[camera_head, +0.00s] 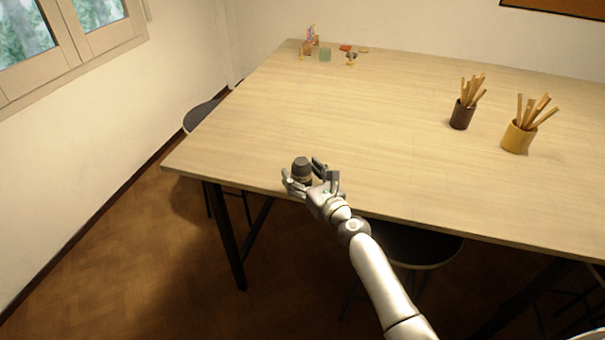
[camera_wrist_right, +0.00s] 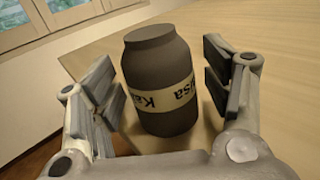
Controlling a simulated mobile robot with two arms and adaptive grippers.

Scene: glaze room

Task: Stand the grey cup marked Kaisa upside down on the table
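The dark grey cup (camera_head: 301,165) is upside down at the table's near left edge, its narrower end up. In the right wrist view the cup (camera_wrist_right: 158,75) carries a pale band whose lettering, reading Kaisa, is inverted. It appears to stand on the table (camera_head: 400,150), though its lower edge is partly hidden in the head view. My right gripper (camera_head: 305,176) is around the cup, with one finger on each side. In the wrist view the right gripper (camera_wrist_right: 162,85) is open, with gaps between its pads and the cup. My left gripper is not in view.
A dark pot (camera_head: 461,116) and a yellow pot (camera_head: 517,138), both holding wooden sticks, stand on the right. Small items, including a greenish block (camera_head: 325,54), sit at the far left corner. Stools (camera_head: 203,114) are around the table. The tabletop's middle is clear.

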